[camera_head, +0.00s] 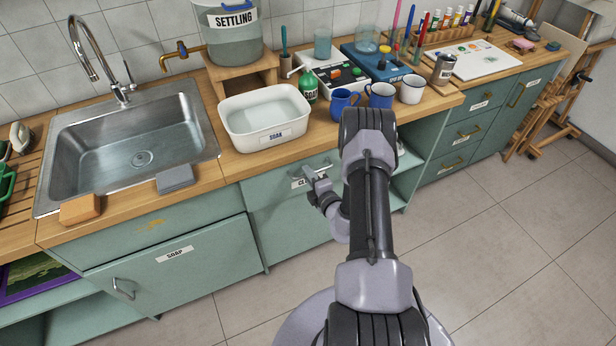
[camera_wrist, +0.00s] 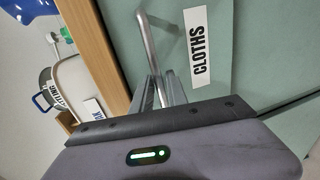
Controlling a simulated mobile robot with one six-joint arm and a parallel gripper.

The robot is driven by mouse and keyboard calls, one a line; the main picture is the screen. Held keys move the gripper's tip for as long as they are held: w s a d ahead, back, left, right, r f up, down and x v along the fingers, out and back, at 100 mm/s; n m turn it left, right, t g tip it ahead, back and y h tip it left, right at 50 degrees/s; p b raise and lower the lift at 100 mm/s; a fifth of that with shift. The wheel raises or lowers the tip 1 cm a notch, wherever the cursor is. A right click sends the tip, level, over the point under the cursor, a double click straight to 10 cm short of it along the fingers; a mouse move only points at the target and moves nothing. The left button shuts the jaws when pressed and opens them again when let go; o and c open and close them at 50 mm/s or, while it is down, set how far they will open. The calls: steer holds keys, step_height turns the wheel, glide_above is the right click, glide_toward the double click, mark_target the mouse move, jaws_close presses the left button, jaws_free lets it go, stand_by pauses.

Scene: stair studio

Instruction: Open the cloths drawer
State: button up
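The cloths drawer (camera_head: 268,193) is a green front under the counter, right of the sink; it looks closed. Its white label reads CLOTHS in the wrist view (camera_wrist: 199,47); in the head view my gripper partly covers it. A metal bar handle (camera_wrist: 158,40) stands out from the drawer front beside the label. My gripper (camera_head: 312,178) is at this handle, and its two narrow fingers (camera_wrist: 159,90) show close together at the bar's near part. The dark gripper body hides the finger bases, and I cannot tell whether the fingers press on the bar.
A white SOAK basin (camera_head: 265,130), a green soap bottle (camera_head: 307,85) and blue mugs (camera_head: 342,103) stand on the counter above. Open shelves lie behind my arm at the right. The tiled floor (camera_head: 490,230) is clear.

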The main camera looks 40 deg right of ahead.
steer(key=shift+w, duration=0.25)
jaws_close()
stand_by(1.4)
